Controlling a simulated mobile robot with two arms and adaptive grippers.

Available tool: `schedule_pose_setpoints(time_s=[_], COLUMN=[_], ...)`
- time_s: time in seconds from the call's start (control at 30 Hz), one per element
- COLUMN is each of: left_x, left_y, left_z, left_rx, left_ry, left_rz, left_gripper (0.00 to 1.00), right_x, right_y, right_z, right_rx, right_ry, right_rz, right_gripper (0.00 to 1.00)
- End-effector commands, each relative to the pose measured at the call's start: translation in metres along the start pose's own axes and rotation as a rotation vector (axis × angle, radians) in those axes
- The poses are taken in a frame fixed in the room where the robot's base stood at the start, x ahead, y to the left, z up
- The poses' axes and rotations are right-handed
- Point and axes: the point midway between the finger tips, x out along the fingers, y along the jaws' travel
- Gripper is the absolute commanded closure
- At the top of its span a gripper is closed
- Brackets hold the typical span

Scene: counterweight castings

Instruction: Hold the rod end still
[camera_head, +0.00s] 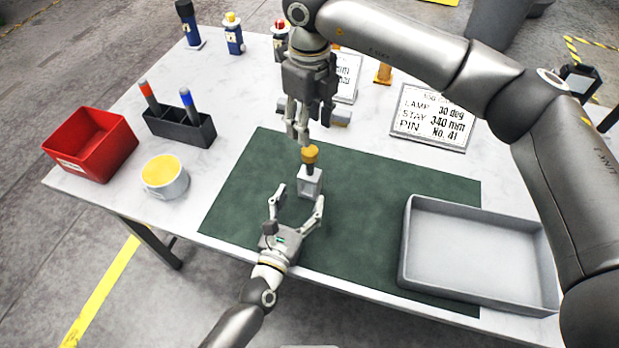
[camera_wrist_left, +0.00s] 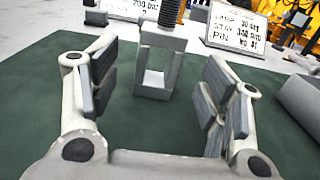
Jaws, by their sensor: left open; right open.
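A grey metal rod end (camera_head: 310,184), a block-like fork with an open middle, stands upright on the green mat (camera_head: 370,195). A dark threaded rod rises from it, with an orange-yellow knob (camera_head: 310,154) on top. My left gripper (camera_head: 297,205) is open, its fingers spread on the near side of the rod end. In the left wrist view, the rod end (camera_wrist_left: 159,62) stands ahead, centred between the spread pads and touching neither. My right gripper (camera_head: 298,135) is open above, pointing down, its fingertips just over the knob. Whether they touch the knob I cannot tell.
A grey tray (camera_head: 478,207) sits at the right on the mat. A red bin (camera_head: 92,143), a yellow-topped cup (camera_head: 164,176) and a black marker holder (camera_head: 180,128) stand left. The mat left of the rod end is clear.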

Motion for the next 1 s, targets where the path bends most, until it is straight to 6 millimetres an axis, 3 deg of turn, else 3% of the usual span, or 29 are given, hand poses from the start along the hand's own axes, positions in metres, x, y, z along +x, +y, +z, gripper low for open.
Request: schedule_pose_setpoints(time_s=[0.1, 0.33, 0.8, 1.0], left_x=[0.024, 0.056, 0.066, 0.066], left_y=[0.0, 0.0, 0.0, 0.0], left_z=[0.001, 0.0, 0.0, 0.0], left_rx=[0.0, 0.001, 0.0, 0.0], left_ry=[-0.002, 0.0, 0.001, 0.001], left_rz=[0.001, 0.0, -0.001, -0.001], left_gripper=[0.3, 0.3, 0.3, 0.56], right_x=[0.0, 0.0, 0.0, 0.0], right_y=[0.0, 0.0, 0.0, 0.0], right_z=[0.0, 0.0, 0.0, 0.0], right_rx=[0.0, 0.0, 0.0, 0.0], right_ry=[0.0, 0.0, 0.0, 0.0], right_rz=[0.0, 0.0, 0.0, 0.0], right_gripper=[0.52, 0.52, 0.52, 0.52])
